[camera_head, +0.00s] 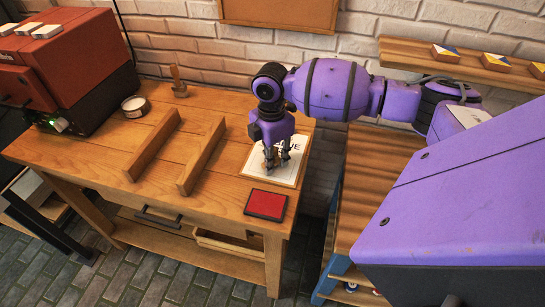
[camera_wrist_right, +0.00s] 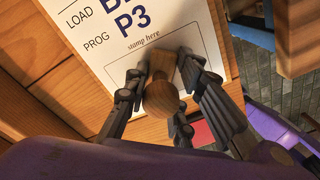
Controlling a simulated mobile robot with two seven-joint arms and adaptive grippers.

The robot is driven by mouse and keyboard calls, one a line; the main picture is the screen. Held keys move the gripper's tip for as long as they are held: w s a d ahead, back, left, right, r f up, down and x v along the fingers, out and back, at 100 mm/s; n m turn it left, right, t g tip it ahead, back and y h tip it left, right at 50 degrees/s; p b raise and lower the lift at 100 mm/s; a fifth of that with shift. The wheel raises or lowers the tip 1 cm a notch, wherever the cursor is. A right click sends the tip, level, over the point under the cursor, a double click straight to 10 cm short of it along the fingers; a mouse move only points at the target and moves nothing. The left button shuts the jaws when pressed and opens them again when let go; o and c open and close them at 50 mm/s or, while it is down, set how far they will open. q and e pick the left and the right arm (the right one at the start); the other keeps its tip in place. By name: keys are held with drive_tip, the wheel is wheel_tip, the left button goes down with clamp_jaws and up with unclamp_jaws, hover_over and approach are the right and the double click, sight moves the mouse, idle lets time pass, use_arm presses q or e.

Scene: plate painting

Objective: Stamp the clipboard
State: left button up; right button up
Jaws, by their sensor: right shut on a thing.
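The clipboard (camera_head: 262,174) lies on the right end of the wooden table and bears a white printed sheet. My right gripper (camera_head: 277,168) points down over the sheet. In the right wrist view its fingers (camera_wrist_right: 160,92) are shut around a wooden stamp (camera_wrist_right: 163,98) with a round knob. The stamp is at the outlined "stamp here" box of the sheet (camera_wrist_right: 105,52). I cannot tell whether its face touches the paper. A red ink pad (camera_head: 265,205) lies in front of the clipboard; part of it shows in the right wrist view (camera_wrist_right: 203,133). My left gripper is out of view.
Two upright wooden rails (camera_head: 203,156) stand left of the clipboard. A red-brown machine (camera_head: 75,65), a round tin (camera_head: 135,106) and a wooden-handled tool (camera_head: 178,82) are farther left and back. A wooden shelf (camera_head: 405,56) with small boxes is at the right.

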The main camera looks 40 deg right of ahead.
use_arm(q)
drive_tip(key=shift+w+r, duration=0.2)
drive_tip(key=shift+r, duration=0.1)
use_arm(e)
drive_tip(key=shift+s+f, duration=0.1)
drive_tip(key=shift+f, duration=0.1)
idle(1.2)
drive_tip(key=shift+r, duration=0.1)
drive_tip(key=shift+r+p, duration=1.9)
drive_tip(key=shift+r, duration=1.75)
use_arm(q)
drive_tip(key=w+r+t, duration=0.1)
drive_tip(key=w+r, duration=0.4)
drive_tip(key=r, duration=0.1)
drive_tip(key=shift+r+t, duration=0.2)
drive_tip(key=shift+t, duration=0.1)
use_arm(e)
drive_tip(key=shift+f, duration=0.1)
